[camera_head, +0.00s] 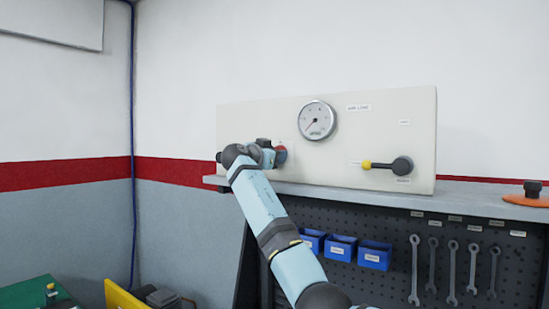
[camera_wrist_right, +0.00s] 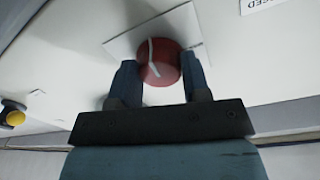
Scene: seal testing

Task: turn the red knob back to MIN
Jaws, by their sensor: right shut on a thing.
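The red knob (camera_wrist_right: 159,62) sits on a white square plate (camera_wrist_right: 119,47) on the panel and carries a pale pointer line. My right gripper (camera_wrist_right: 160,75) has a finger on each side of the knob and is shut on it. In the head view only a bit of the knob (camera_head: 281,155) shows past my right gripper (camera_head: 270,152). The MIN marking cannot be read in either view. The round gauge (camera_head: 317,120) is on the panel, right of and above the knob; its needle points to the lower left. My left gripper is not in view.
The cream panel (camera_head: 375,125) stands on a grey shelf (camera_head: 460,195). A black lever with a yellow tip (camera_head: 367,165) is on its right side. Blue bins (camera_head: 341,247) and several wrenches (camera_head: 414,270) hang below.

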